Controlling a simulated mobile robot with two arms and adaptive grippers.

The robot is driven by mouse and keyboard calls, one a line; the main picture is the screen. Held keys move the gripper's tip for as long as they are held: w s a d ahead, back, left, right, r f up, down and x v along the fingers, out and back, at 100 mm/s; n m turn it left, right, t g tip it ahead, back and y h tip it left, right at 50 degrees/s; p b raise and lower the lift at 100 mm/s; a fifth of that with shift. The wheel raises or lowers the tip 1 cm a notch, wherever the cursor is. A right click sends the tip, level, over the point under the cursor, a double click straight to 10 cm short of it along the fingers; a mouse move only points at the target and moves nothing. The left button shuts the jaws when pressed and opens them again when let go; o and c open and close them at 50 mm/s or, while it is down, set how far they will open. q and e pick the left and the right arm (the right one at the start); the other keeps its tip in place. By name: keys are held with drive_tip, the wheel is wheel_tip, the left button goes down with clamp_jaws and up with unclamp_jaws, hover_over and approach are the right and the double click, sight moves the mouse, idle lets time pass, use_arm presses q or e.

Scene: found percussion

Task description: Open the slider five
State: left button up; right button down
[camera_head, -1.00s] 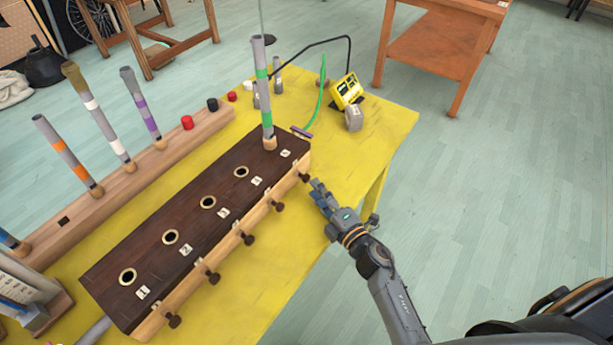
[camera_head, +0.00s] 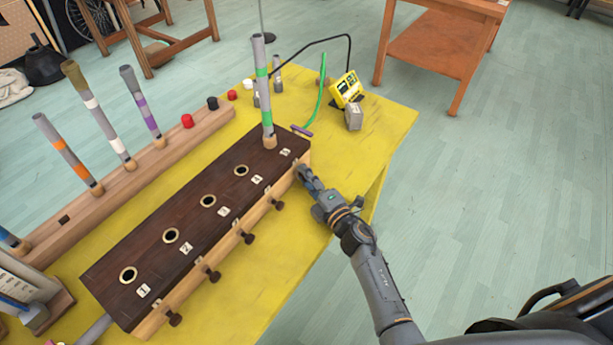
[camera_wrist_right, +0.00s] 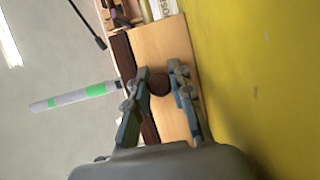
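The dark brown box (camera_head: 190,215) with a light wooden front (camera_head: 232,262) stands on the yellow table. Dark slider knobs stick out along its front, such as the one by label four (camera_head: 278,205). The end knob, below label five (camera_head: 286,152), is hidden in the head view by my right gripper (camera_head: 304,175). In the right wrist view, a round dark knob (camera_wrist_right: 160,85) sits between the open fingers of that gripper (camera_wrist_right: 159,74); whether they touch it is unclear. A grey tube with green bands (camera_head: 266,95) stands upright at the five end. My left gripper is out of view.
Behind the box, a wooden rail (camera_head: 130,180) holds several banded tubes. A yellow device (camera_head: 346,90) and a grey block (camera_head: 354,118) are at the table's far end. The yellow tabletop (camera_head: 260,285) in front of the box is mostly clear.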

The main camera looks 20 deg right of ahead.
drive_tip(key=shift+s+d, duration=0.95)
drive_tip(key=shift+s, duration=0.3)
drive_tip(key=c, duration=1.4)
unclamp_jaws()
drive_tip(key=v, duration=1.2)
drive_tip(key=shift+w+d, duration=0.1)
